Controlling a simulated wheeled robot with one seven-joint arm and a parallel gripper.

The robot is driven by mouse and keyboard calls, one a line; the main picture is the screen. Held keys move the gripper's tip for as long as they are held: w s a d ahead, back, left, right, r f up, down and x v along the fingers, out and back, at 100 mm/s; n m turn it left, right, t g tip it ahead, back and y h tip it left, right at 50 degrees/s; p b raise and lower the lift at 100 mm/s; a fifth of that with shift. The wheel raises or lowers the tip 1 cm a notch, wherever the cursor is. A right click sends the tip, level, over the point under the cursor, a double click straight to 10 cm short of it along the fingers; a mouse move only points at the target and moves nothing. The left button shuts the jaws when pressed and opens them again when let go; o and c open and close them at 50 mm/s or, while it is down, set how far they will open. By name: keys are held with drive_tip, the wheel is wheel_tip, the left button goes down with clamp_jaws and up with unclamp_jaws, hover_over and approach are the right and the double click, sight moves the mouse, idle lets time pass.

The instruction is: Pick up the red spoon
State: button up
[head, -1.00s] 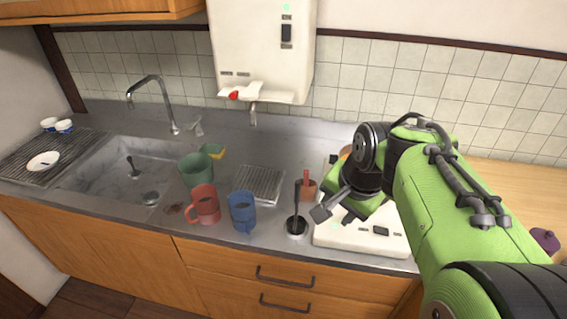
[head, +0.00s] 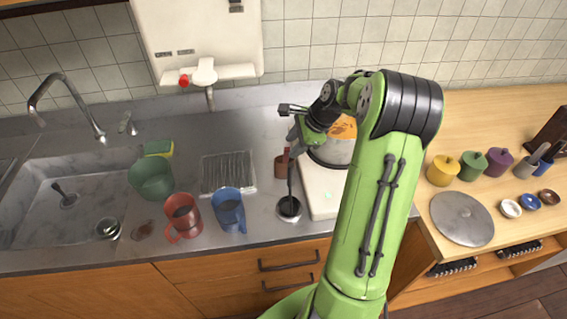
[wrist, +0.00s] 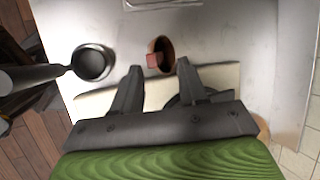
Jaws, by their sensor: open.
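The red spoon (head: 286,154) shows only as a red handle standing in a small brown cup (head: 280,168) on the counter; its lower end is hidden inside the cup. In the wrist view, the red spoon (wrist: 153,60) is seen from above in the brown cup (wrist: 166,47). My gripper (head: 285,110) is open and empty, above and behind the cup in the head view. In the wrist view, my gripper (wrist: 158,69) has its two fingertips apart, with the cup just beyond them and roughly between them.
A black-handled ladle (head: 289,208) stands close to the cup's front, also left in the wrist view (wrist: 92,62). A white cooker (head: 322,185) with a pot (head: 335,152) is right. A blue mug (head: 229,208), red mug (head: 182,212) and green container (head: 150,178) stand left.

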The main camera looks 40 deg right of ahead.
sight(286, 161)
drive_tip(key=x, duration=0.2)
drive_tip(key=b+x, duration=0.1)
drive_tip(key=x, duration=0.4)
drive_tip(key=shift+s+d+f, duration=0.1)
drive_tip(key=shift+s+f, duration=0.05)
drive_tip(key=shift+s, duration=0.3)
drive_tip(key=shift+c, duration=1.3)
clamp_jaws()
